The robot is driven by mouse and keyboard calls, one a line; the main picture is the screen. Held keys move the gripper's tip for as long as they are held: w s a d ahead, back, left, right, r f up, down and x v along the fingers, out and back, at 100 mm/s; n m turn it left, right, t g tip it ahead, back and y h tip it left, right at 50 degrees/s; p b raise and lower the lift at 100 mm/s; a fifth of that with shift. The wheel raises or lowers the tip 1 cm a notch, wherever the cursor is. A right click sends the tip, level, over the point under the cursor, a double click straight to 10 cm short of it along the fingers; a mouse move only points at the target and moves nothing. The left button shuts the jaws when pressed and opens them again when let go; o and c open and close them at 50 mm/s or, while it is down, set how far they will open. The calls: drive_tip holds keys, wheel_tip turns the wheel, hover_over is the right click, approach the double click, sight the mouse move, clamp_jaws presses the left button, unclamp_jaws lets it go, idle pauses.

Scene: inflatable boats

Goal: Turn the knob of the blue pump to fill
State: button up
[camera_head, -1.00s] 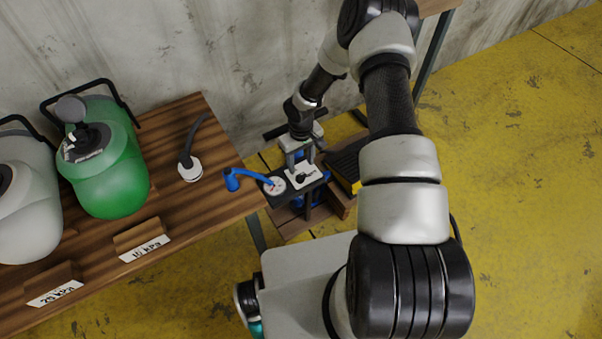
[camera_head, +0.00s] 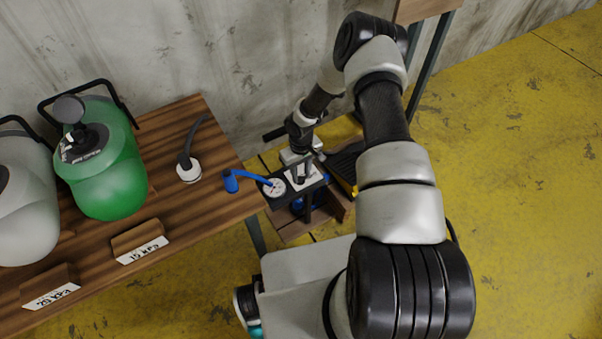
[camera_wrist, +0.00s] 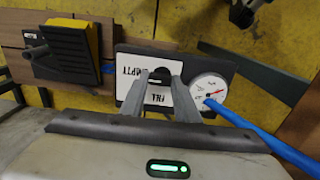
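A black knob (camera_wrist: 160,76) sits on the panel between my fingertips. A round white gauge (camera_wrist: 209,91) with a red needle is to its right. My gripper (camera_wrist: 161,83) is over the panel, its fingers apart on either side of the knob. I cannot tell whether they touch it. In the head view my gripper (camera_head: 301,172) reaches down onto the pump.
A blue hose (camera_wrist: 255,132) runs from the gauge to the table (camera_head: 205,225). A black foot pedal (camera_wrist: 62,50) with a yellow side lies beside the panel. A green tank (camera_head: 105,175) and a grey tank stand on the table. The yellow floor at right is clear.

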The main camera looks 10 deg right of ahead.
sight(300, 176)
drive_tip(key=shift+n, duration=0.4)
drive_tip(key=n+b, duration=0.2)
drive_tip(key=shift+f+n, duration=0.1)
drive_tip(key=shift+n, duration=0.3)
drive_tip(key=n+b, duration=0.1)
drive_tip(key=n, duration=0.4)
drive_tip(key=shift+w, duration=0.1)
drive_tip(key=n+b, duration=0.1)
drive_tip(key=n, duration=0.4)
drive_tip(key=shift+a, duration=0.1)
drive_tip(key=n, duration=0.4)
drive_tip(key=shift+n, duration=0.3)
drive_tip(key=o, duration=1)
drive_tip(key=shift+o, duration=0.2)
wheel_tip(300, 176, up, 18)
drive_tip(key=p, duration=0.4)
drive_tip(key=shift+f, duration=0.2)
